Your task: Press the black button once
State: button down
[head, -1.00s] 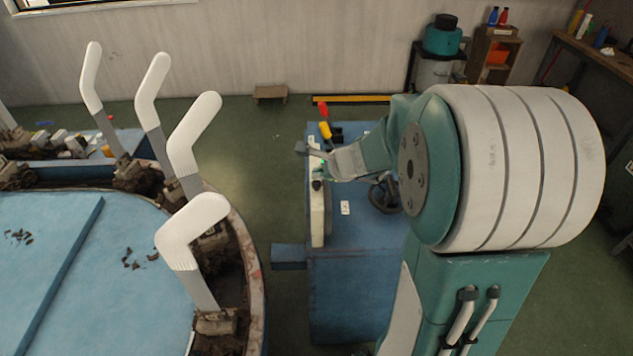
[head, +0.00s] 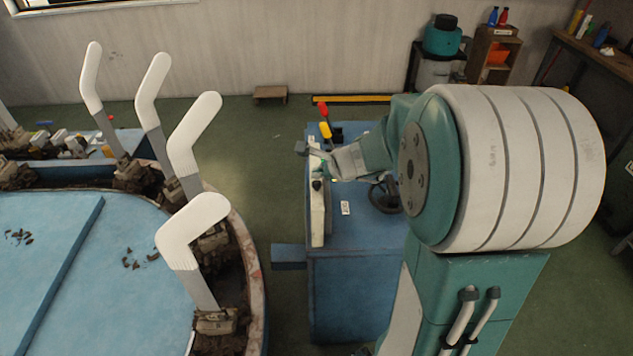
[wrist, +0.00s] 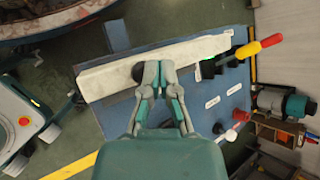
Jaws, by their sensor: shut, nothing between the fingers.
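The black button (head: 317,185) is a dark round knob on the long pale panel (head: 318,225) along the left edge of the blue console (head: 350,270). In the wrist view the black button (wrist: 138,73) shows just left of my fingertips, partly hidden by the left finger. My gripper (wrist: 160,66) is shut and empty, its tips over the pale panel. In the head view my gripper (head: 324,174) is small, just above the button in the picture. Whether the fingers touch the button cannot be told.
Red and yellow handled levers (wrist: 261,45) stand at the console's end. White sock boards (head: 195,130) stand around the round table at left. Open green floor lies between.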

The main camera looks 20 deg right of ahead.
aim_at(319, 183)
jog(key=shift+f, duration=0.2)
jog(key=shift+f, duration=0.15)
jog(key=shift+s+f, duration=0.1)
jog(key=shift+f, duration=0.55)
dwell(1.1)
jog(key=shift+r, duration=1.05)
jog(key=shift+r, duration=2.5)
